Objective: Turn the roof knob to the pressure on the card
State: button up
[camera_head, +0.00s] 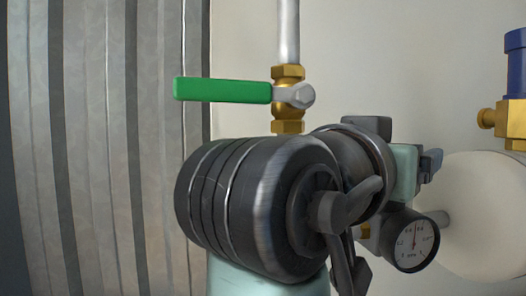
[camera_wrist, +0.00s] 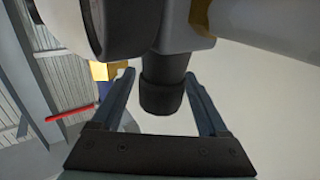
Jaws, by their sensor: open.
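In the wrist view a dark, round knob (camera_wrist: 162,92) projects from a dark grey body (camera_wrist: 185,38). My gripper (camera_wrist: 160,74) is open, with one finger on each side of the knob. Gaps show beside it, and I see no clear contact. In the head view a round pressure gauge (camera_head: 411,240) with a black rim and pale face is at the lower right. Its thin needle points nearly straight up; the small numbers are hard to read. My arm hides the knob in that view. I see no card in either view.
A green-handled brass valve (camera_head: 288,98) sits on a vertical pipe at the upper middle. A pale tank (camera_head: 485,215) and a blue and brass fitting (camera_head: 515,90) are at right. A ribbed metal wall (camera_head: 100,150) is at left. A red bar (camera_wrist: 70,113) shows in the wrist view.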

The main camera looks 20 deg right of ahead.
jog(key=b+v, duration=0.6)
jog(key=v, duration=0.7)
jog(key=shift+b, duration=0.35)
